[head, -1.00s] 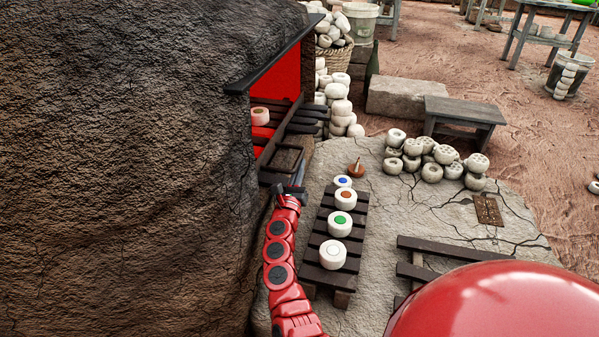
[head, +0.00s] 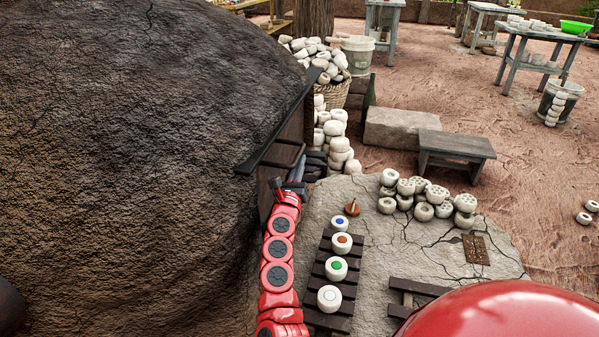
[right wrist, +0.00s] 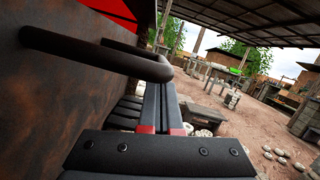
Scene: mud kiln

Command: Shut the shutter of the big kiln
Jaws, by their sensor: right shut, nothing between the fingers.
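The big kiln (head: 130,150) is a dark cracked mud dome filling the left of the head view. Its shutter (head: 266,188) is a dark brown panel under the lintel, covering the opening in this view. In the right wrist view the rusty shutter (right wrist: 75,95) stands at the left with a bent bar handle (right wrist: 95,52); a strip of red interior (right wrist: 112,9) shows above it. My right gripper (head: 299,170) is at the shutter's front. In the right wrist view its fingers (right wrist: 161,92) are shut and empty, close beside the handle; contact is unclear. My left gripper is out of view.
A slatted rack (head: 320,270) with several white round pieces stands right of my right arm. White pots (head: 425,195) are heaped on the stone slab (head: 385,260). A basket (head: 330,95) and a low bench (head: 455,147) stand behind. Open ground lies to the right.

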